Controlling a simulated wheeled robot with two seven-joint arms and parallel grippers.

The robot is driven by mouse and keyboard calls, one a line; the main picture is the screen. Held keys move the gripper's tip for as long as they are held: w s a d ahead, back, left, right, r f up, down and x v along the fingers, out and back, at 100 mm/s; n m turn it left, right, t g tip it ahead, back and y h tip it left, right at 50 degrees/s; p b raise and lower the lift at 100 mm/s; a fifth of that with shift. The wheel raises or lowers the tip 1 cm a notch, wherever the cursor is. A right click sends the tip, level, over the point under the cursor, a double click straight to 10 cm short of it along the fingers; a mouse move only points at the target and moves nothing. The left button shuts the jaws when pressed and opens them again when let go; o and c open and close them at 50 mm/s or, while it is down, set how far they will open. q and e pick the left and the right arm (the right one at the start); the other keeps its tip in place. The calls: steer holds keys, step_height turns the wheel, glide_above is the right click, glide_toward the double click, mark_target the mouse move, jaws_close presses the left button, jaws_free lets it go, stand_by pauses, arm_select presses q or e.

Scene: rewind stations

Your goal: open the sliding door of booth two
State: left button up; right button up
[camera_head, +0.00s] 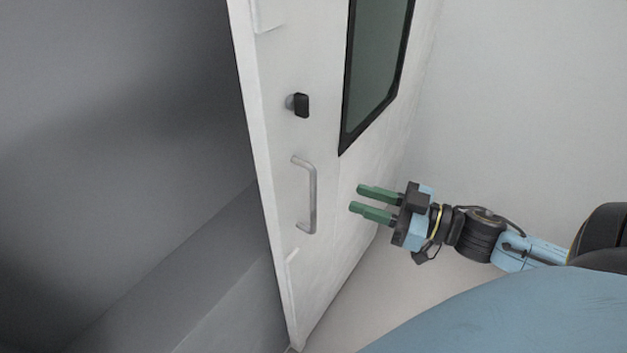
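A white door (325,240) with a dark-framed window (378,65) stands in the middle of the head view. It carries a vertical silver bar handle (312,200) and, above that, a small black knob or latch (300,105). My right gripper (362,200) is to the right of the handle, apart from it. Its two green fingers are spread with nothing between them and point left toward the handle. My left gripper is not in the view.
A dark grey space or surface (120,130) lies left of the door's edge, with a grey ledge (200,290) low down. A pale wall (530,90) is on the right. Pale floor (360,300) shows below the door.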

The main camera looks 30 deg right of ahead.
steer(key=p+x, duration=0.1)
steer(key=x, duration=0.9)
steer(key=shift+w+a, duration=0.25)
steer(key=shift+w, duration=0.1)
jaws_close()
